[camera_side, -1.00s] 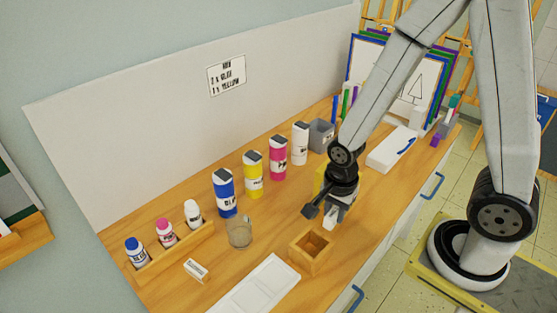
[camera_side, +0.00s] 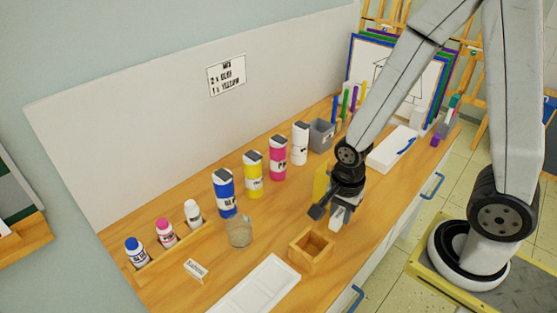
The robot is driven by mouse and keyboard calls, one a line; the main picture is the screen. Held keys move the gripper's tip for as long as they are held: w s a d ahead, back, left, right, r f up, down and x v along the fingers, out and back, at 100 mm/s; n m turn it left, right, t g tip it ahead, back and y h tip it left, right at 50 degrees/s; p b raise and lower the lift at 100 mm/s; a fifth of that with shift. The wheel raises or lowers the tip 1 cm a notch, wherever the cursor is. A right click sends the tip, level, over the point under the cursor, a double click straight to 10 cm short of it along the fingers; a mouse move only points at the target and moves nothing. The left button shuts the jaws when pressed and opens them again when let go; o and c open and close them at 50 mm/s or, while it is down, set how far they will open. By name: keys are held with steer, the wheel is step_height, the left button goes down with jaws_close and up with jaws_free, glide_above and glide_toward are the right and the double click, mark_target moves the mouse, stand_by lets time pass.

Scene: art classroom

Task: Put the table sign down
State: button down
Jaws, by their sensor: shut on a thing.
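My gripper (camera_side: 338,218) points down over the worktop, right of and behind the open wooden box. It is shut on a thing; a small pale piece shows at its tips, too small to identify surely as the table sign. I cannot tell whether that piece touches the worktop. A yellow upright thing (camera_side: 320,182) stands behind and left of the gripper, partly hidden by it. A small white card with dark lettering (camera_side: 195,270) lies near the front left and is apart from my gripper.
The wooden box (camera_side: 311,252) and a white palette (camera_side: 255,290) are at the front. Blue (camera_side: 224,193), yellow (camera_side: 253,175), pink (camera_side: 278,157) and white (camera_side: 300,143) bottles line the back. A glass jar (camera_side: 239,232) stands before them. Bare wood surrounds the gripper's right side.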

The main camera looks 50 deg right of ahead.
steer(key=s+d+m, duration=0.4)
steer(key=d+m, duration=0.1)
steer(key=d, duration=0.5)
steer(key=s+d+m, duration=0.5)
steer(key=d, duration=0.6)
steer(key=shift+s+r, duration=0.15)
steer(key=w+d+f, duration=0.2)
steer(key=w, duration=0.1)
steer(key=w+d+f, duration=0.2)
steer(key=w+f, duration=0.1)
steer(key=w+d+f, duration=0.3)
steer(key=w, duration=0.1)
steer(key=shift+d, duration=0.1)
steer(key=shift+w+d+f, duration=0.35)
steer(key=shift+w+f, duration=0.1)
steer(key=shift+f, duration=0.25)
